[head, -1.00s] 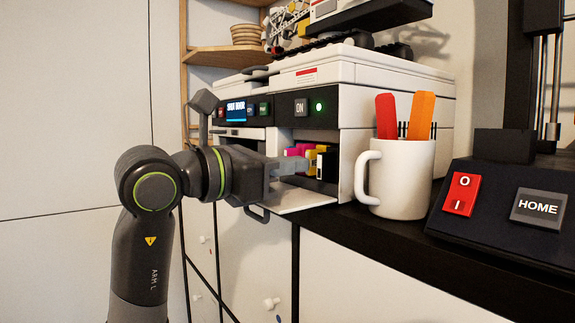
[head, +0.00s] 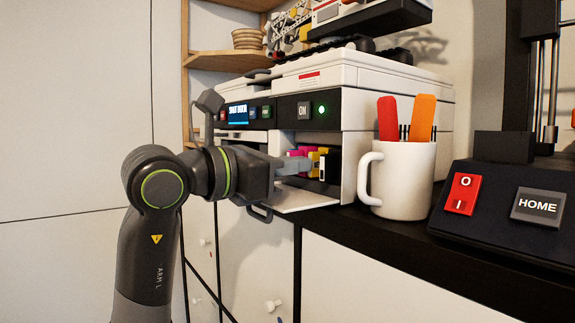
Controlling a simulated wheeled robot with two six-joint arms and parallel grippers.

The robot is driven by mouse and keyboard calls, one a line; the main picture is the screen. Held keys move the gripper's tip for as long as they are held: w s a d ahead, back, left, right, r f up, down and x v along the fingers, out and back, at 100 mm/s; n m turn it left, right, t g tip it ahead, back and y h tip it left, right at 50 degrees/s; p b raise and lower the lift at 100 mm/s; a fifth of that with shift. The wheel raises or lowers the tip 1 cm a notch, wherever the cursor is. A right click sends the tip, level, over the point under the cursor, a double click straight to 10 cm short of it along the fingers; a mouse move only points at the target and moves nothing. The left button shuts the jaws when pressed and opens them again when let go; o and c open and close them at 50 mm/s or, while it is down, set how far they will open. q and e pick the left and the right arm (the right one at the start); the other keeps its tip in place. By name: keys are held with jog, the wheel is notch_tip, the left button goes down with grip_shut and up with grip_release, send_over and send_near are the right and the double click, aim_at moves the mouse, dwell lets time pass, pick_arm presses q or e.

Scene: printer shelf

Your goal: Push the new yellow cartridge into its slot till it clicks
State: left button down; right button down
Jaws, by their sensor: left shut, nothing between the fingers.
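The yellow cartridge (head: 314,157) stands in the open cartridge bay of the white printer (head: 367,90), between a magenta cartridge (head: 296,153) and a black cartridge (head: 329,165). My left gripper (head: 308,167) is shut and empty, with its fingertips at the front of the yellow cartridge. The fingers hide the cartridge's lower part, and I cannot tell whether they touch it. The bay's flap (head: 297,202) is folded down below the gripper. My right gripper is not in view.
A white mug (head: 407,180) with a red and an orange handle stands right of the bay on the black shelf top. A dark control box with a HOME button (head: 537,207) is at the far right. The printer's panel (head: 283,112) overhangs the bay.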

pick_arm(q)
jog(key=shift+s+a+f, duration=0.2)
jog(key=shift+a, duration=0.1)
jog(key=shift+s+a+r, duration=0.1)
jog(key=shift+s+a, duration=0.3)
jog(key=shift+a, duration=0.1)
jog(key=shift+s+a+b, duration=0.15)
jog(key=shift+a+b, duration=0.1)
jog(key=shift+b, duration=0.2)
jog(key=b+v, duration=0.6)
jog(key=v, duration=0.9)
jog(key=shift+s+a, duration=0.2)
jog(key=shift+a, duration=0.1)
jog(key=shift+w, duration=0.1)
